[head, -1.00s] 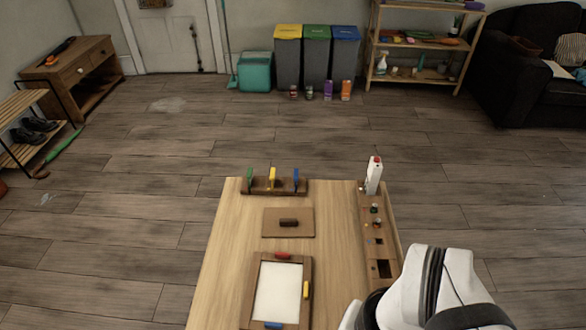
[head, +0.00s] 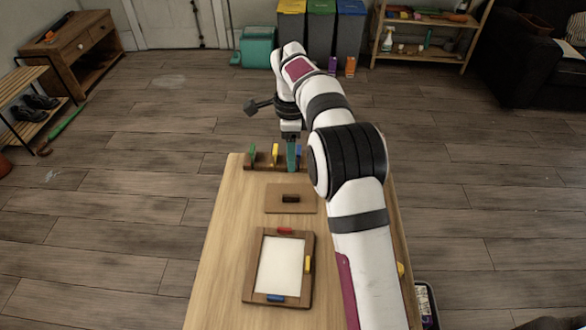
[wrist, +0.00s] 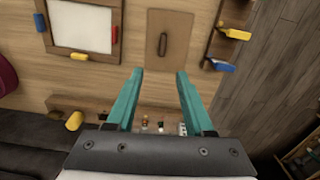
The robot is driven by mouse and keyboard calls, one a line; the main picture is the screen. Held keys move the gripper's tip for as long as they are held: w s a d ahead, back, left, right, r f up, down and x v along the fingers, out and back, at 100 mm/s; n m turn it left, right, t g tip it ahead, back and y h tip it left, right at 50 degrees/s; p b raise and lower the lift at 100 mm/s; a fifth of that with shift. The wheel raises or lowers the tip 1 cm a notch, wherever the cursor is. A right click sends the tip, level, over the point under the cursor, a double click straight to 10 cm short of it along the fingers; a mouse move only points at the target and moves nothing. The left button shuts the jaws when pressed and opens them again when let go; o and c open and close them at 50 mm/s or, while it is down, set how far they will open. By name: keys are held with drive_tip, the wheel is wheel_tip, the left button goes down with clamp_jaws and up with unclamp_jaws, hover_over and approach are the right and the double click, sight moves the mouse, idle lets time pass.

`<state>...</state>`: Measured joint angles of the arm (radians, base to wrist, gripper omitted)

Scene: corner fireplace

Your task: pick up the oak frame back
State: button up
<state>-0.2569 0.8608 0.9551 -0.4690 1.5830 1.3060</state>
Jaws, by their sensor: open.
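A flat brown panel with a dark bar handle, which looks like the oak frame back (head: 273,203), lies on the table, handle up. It also shows in the wrist view (wrist: 181,28), just beyond my fingertips. My gripper (head: 291,168) is open and empty, its teal fingers pointing down near the far table edge. In the wrist view the fingers (wrist: 160,72) stand apart with nothing between them. A wooden frame (head: 250,270) around a white sheet lies nearer, with red, yellow and blue pieces on its sides.
A wooden rack (head: 262,166) with green, yellow and blue pieces stands at the far table edge, close by my fingers. My arm crosses the table's right side and hides most of the tray there. The table's left strip (head: 225,240) is clear.

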sight(291, 195)
drive_tip(key=f, duration=1.5)
drive_tip(key=shift+w+a+f, duration=0.15)
drive_tip(key=shift+w+f, duration=0.1)
drive_tip(key=shift+f, duration=0.1)
clamp_jaws()
